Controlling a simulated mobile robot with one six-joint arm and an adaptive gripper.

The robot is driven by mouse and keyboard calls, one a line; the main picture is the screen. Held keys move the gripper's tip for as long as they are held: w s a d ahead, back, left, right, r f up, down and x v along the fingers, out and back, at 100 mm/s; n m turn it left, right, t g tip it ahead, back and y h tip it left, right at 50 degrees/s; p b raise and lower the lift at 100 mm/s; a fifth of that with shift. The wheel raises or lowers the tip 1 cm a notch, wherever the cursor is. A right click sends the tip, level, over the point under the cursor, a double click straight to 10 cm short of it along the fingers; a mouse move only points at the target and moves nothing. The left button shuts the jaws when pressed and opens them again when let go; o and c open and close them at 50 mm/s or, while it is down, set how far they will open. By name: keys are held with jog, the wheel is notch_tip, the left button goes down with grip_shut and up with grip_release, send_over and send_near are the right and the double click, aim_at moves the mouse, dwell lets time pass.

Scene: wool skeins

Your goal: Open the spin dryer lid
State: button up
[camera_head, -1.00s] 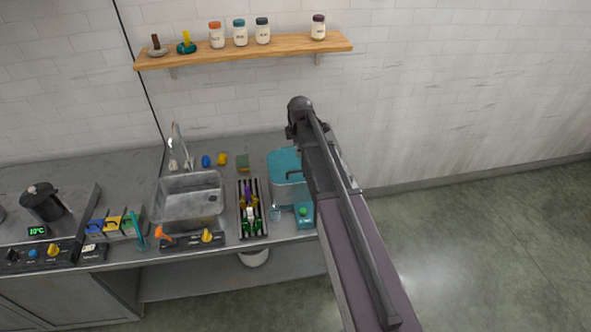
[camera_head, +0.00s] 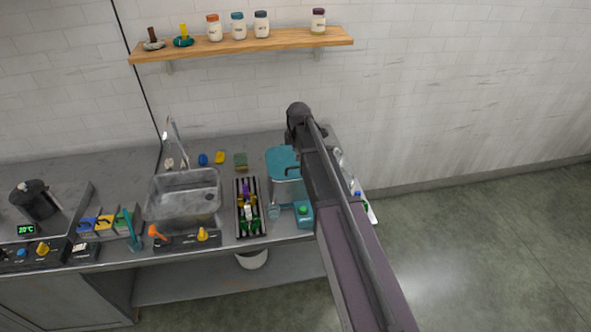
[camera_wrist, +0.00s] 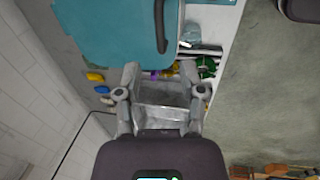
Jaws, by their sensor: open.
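The spin dryer (camera_head: 287,188) stands at the right end of the counter, with a clear body and a flat teal lid (camera_head: 281,161) lying shut on top. My arm hides its right side in the head view. The wrist view shows the teal lid (camera_wrist: 105,28) large at the top, with a dark curved handle (camera_wrist: 160,28) along its right part. My gripper (camera_wrist: 159,73) is open and empty, its two fingers apart just below the lid's edge in that picture. I cannot tell the height between them. In the head view the fingers are hidden behind my arm.
Left of the dryer are a rack of coloured bobbins (camera_head: 250,232), a metal sink (camera_head: 184,198) and a dark pot (camera_head: 35,199). A teal box with a green button (camera_head: 303,213) sits before the dryer. A wooden shelf with jars (camera_head: 240,46) hangs on the wall above.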

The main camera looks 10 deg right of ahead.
aim_at(295, 168)
jog(key=shift+w+f+b, duration=0.25)
jog(key=shift+f+b, duration=0.9)
jog(key=shift+f, duration=0.1)
jog(key=shift+w+f+b, duration=0.2)
jog(key=shift+f+b, duration=0.9)
jog(key=shift+f, duration=0.1)
jog(key=shift+w+f+b, duration=0.25)
jog(key=shift+f+b, duration=0.9)
jog(key=shift+f, duration=0.1)
grip_shut()
jog(key=shift+d, duration=0.15)
jog(key=shift+r, duration=0.1)
